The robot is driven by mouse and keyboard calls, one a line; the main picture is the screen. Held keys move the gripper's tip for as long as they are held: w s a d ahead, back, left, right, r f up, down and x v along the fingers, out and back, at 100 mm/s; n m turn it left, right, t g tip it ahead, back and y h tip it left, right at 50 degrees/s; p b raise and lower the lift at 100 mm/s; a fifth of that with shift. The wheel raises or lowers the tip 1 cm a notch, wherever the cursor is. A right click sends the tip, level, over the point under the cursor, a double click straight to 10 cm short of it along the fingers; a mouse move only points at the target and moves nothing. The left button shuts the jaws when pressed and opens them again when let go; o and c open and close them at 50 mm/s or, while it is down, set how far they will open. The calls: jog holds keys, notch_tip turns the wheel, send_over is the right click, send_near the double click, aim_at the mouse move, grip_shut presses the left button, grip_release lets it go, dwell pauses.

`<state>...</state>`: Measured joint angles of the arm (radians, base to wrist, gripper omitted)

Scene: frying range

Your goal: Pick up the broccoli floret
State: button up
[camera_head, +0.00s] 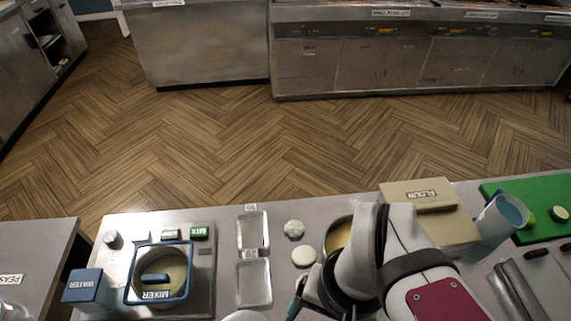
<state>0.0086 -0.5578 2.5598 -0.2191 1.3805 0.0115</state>
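No thing in the camera_head view is clearly a broccoli floret. A small pale green faceted lump (294,229) lies on the counter right of the metal trays, and I cannot tell if it is the floret. A round green-edged piece (559,213) lies on the green board at the right. My arm reaches in from the bottom right. My gripper (298,303) is at the bottom centre, mostly hidden by my own arm and the frame edge. A dark teal part shows there. I cannot see the fingers clearly, nor whether they hold anything.
Two metal trays (254,259) and a pale round item (304,257) are near the centre. The flour box (427,197), blue cup (501,218) and green board (525,189) are at the right.

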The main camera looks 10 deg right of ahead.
jog(key=w+r+n, duration=0.1)
jog(key=w+n, duration=1)
jog(key=w, duration=0.1)
jog(key=n+h, duration=0.2)
jog(key=n, duration=1.3)
send_over(295, 226)
notch_tip(295, 226, down, 6)
jog(key=shift+n, duration=0.5)
notch_tip(295, 226, down, 16)
jog(key=shift+f, duration=0.15)
jog(key=c, duration=0.7)
